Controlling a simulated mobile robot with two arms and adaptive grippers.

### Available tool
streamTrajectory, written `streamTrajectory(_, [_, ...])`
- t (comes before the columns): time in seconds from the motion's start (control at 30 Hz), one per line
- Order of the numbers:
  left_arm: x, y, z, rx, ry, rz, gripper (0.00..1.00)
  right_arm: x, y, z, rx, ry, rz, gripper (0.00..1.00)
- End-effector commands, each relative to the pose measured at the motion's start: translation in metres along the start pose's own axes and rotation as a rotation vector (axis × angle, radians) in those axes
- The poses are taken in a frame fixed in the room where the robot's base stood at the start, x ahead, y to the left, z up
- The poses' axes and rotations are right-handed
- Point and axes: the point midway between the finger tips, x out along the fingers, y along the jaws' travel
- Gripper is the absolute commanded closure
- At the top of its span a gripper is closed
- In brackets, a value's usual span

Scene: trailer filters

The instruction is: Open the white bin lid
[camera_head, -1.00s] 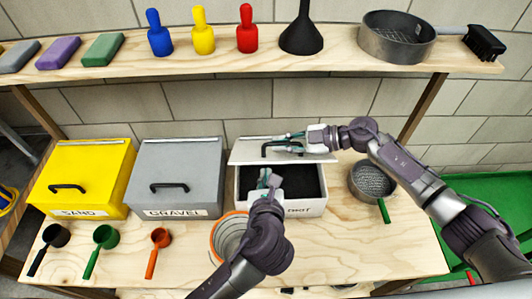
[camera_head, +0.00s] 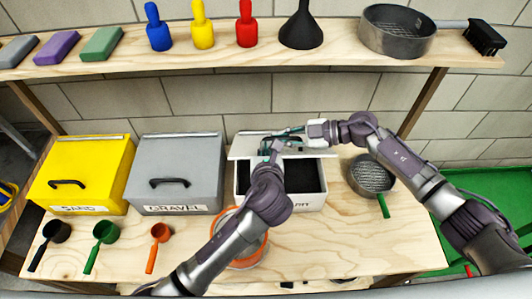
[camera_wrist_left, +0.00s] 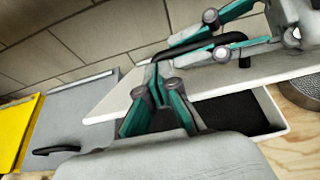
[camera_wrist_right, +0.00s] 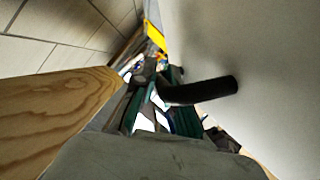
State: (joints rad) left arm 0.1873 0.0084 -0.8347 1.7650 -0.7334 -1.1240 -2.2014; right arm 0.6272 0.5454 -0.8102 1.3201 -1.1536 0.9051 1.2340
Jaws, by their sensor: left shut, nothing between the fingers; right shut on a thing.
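The white bin (camera_head: 308,202) stands on the bench with dark soil (camera_head: 303,172) showing inside. Its white lid (camera_head: 240,147) is raised and tilted back behind the opening; it also shows in the left wrist view (camera_wrist_left: 112,100). My right gripper (camera_head: 300,138) is shut on the lid's black handle (camera_wrist_left: 205,48), reaching in from the right. My left gripper (camera_head: 268,143) is shut and empty in front of the lid, close to the handle's left end (camera_wrist_left: 155,80). In the right wrist view the handle (camera_wrist_right: 200,90) sticks out from the pale lid (camera_wrist_right: 240,50).
A grey gravel bin (camera_head: 180,165) and a yellow sand bin (camera_head: 85,165) stand left. An orange-rimmed container (camera_head: 250,255) is partly behind my left arm. A sieve (camera_head: 370,172) lies right. A shelf (camera_head: 200,62) runs above; scoops (camera_head: 160,235) lie in front.

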Motion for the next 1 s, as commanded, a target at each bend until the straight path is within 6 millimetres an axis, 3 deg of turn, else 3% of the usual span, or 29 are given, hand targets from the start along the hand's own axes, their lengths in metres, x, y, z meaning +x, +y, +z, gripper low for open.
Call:
streamTrajectory(0.73, [0.004, 0.000, 0.013, -0.001, 0.000, 0.000, 1.00, -0.001, 0.000, 0.001, 0.000, -0.003, 0.002, 1.00])
streamTrajectory(0.77, [0.004, 0.000, 0.013, -0.001, 0.000, 0.000, 1.00, -0.001, 0.000, 0.001, 0.000, -0.003, 0.002, 0.83])
streamTrajectory(0.8, [0.004, 0.000, 0.013, -0.001, 0.000, 0.000, 1.00, -0.001, 0.000, 0.001, 0.000, -0.002, 0.002, 0.77])
streamTrajectory(1.0, [0.004, 0.000, 0.013, -0.001, 0.000, 0.000, 1.00, 0.000, 0.000, 0.001, 0.000, -0.001, 0.001, 0.77])
